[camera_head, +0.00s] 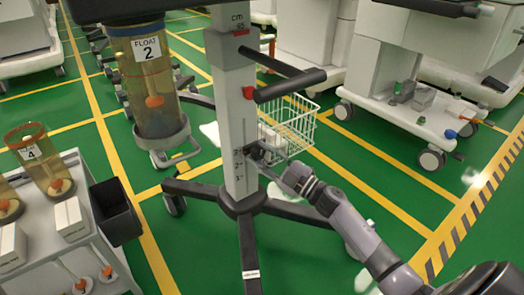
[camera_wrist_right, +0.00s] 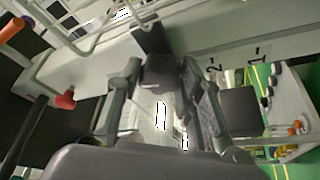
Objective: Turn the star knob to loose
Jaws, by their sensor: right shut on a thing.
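The grey column (camera_head: 233,120) of a wheeled stand rises in the middle of the head view, with a printed scale on its face. A small dark knob sits low on its right side, mostly hidden by my right gripper (camera_head: 264,156). In the right wrist view, the dark knob (camera_wrist_right: 160,72) lies between the two fingers of my right gripper (camera_wrist_right: 158,95), against the pale column. The gripper is shut on it. The knob's star shape and turn angle cannot be made out. My left gripper is not seen.
A clear cylinder labelled FLOAT 2 (camera_head: 150,85) hangs left of the column. A black handle (camera_head: 290,86) and a white wire basket (camera_head: 290,125) are on its right. A cart (camera_head: 75,255) with more cylinders stands at left. Dark stand legs (camera_head: 248,250) spread over the green floor.

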